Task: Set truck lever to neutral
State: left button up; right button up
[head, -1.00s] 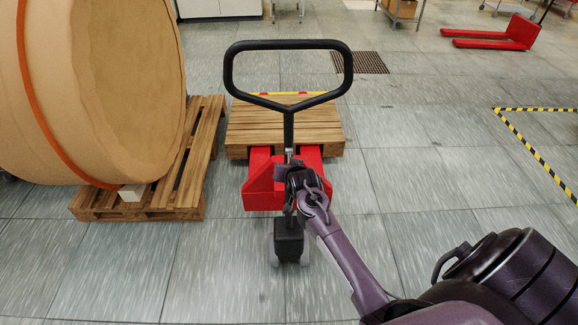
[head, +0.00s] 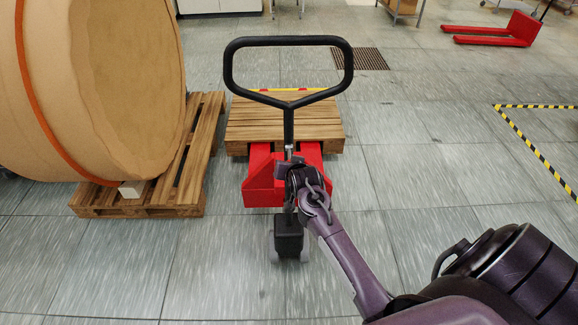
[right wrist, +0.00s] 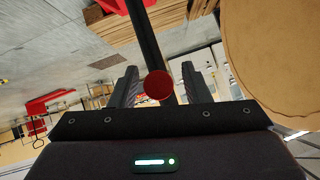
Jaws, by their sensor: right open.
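The red pallet truck (head: 262,187) stands ahead with its forks at a wooden pallet (head: 285,125). Its black loop handle (head: 343,68) rises upright on a black shaft (head: 289,125). My right gripper (head: 292,176) is at the lower shaft, in front of the truck, and hides part of it. In the right wrist view a round red knob (right wrist: 158,85), seemingly the truck lever's end, lies between my open fingers (right wrist: 158,76), with gaps on both sides. The shaft (right wrist: 148,38) runs behind it. The lever's setting cannot be read. My left gripper is out of view.
A large brown paper roll (head: 105,90) with an orange strap rests on another wooden pallet (head: 150,204) at the left. A second red pallet truck (head: 500,36) stands far right. Yellow-black floor tape (head: 530,146) marks the right. Floor between is clear.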

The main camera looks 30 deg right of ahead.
jog(key=v, duration=0.6)
jog(key=shift+s, duration=0.2)
jog(key=shift+r, duration=0.1)
jog(key=s+a+f+n+g+y, duration=0.1)
jog(key=s+a+f+n+g, duration=0.3)
jog(key=f, duration=0.7)
jog(key=s+a+f+t+y, duration=0.1)
jog(key=s+a+f, duration=0.1)
jog(key=s+f, duration=0.6)
jog(key=s+a+f+n+g+y, duration=0.1)
jog(key=s+a+f+n+g, duration=0.15)
jog(key=f, duration=1.05)
jog(key=s+a+f+n+g, duration=0.1)
jog(key=s+f, duration=0.4)
jog(key=s, duration=0.5)
jog(key=s+a+f+n+g, duration=0.1)
jog(key=s+f, duration=0.4)
jog(key=s, duration=0.5)
jog(key=s+a+f+n+g+y, duration=0.1)
jog(key=s+f, duration=0.4)
jog(key=s, duration=0.5)
jog(key=shift+s+a+n+g, duration=0.3)
jog(key=shift+a+n+g, duration=0.05)
jog(key=shift+a, duration=0.05)
jog(key=shift+c, duration=0.7)
